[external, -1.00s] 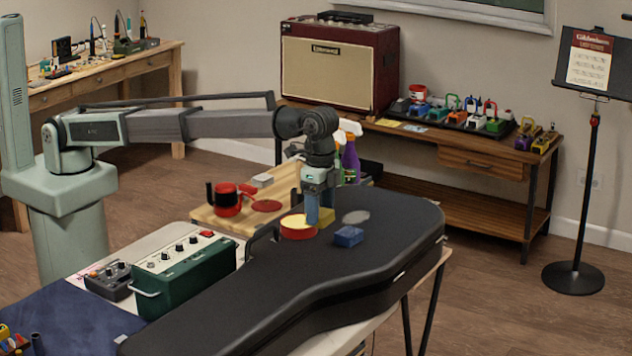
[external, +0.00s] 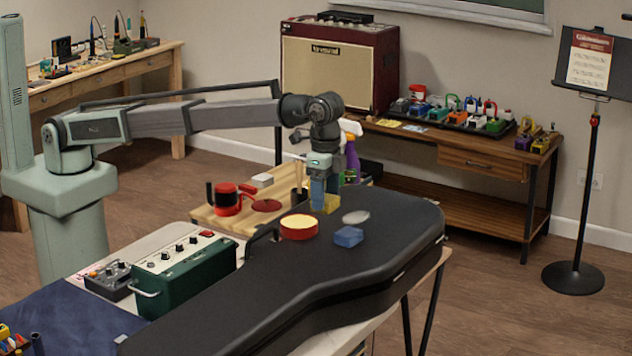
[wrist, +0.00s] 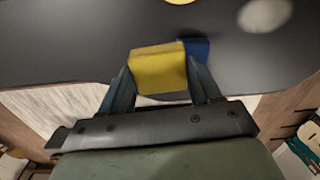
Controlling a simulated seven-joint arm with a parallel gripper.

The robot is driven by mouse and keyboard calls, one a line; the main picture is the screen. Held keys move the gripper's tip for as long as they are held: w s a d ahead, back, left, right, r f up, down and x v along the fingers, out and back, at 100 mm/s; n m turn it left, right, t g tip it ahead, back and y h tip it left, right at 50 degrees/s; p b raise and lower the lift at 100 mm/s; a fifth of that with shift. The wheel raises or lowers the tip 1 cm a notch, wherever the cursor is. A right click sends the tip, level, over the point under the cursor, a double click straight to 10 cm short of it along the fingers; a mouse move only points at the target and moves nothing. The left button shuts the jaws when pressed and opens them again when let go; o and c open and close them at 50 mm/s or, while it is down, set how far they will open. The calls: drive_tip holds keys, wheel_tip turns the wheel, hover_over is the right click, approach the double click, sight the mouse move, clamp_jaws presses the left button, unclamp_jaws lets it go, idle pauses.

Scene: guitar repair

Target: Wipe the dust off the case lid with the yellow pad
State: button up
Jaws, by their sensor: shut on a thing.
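My gripper (external: 318,192) is shut on the yellow pad (external: 331,203), which also shows between the fingers in the wrist view (wrist: 158,68). The pad is by the far edge of the black case lid (external: 385,245); I cannot tell if it touches the lid. A pale grey dust patch (external: 356,217) lies on the lid to the right of the pad, and shows at the upper right of the wrist view (wrist: 265,14). A dark blue shape shows behind the pad in the wrist view; I cannot tell what it is.
On the lid, a round red tin with a pale yellow top (external: 299,228) and a blue block (external: 348,237) stand near the patch. A green box (external: 185,275) is left of the case. Spray bottles (external: 352,158) stand behind my gripper. The front of the lid is clear.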

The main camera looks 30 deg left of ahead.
drive_tip(key=w+a+f+n, duration=0.2)
drive_tip(key=w+a+n, duration=0.1)
drive_tip(key=w+n, duration=1.2)
drive_tip(key=shift+w+a+n, duration=0.2)
drive_tip(key=shift+w+n, duration=0.1)
drive_tip(key=shift+n, duration=0.7)
drive_tip(key=shift+f, duration=0.15)
drive_tip(key=shift+f, duration=2.85)
drive_tip(key=o, duration=0.3)
drive_tip(key=c, duration=0.5)
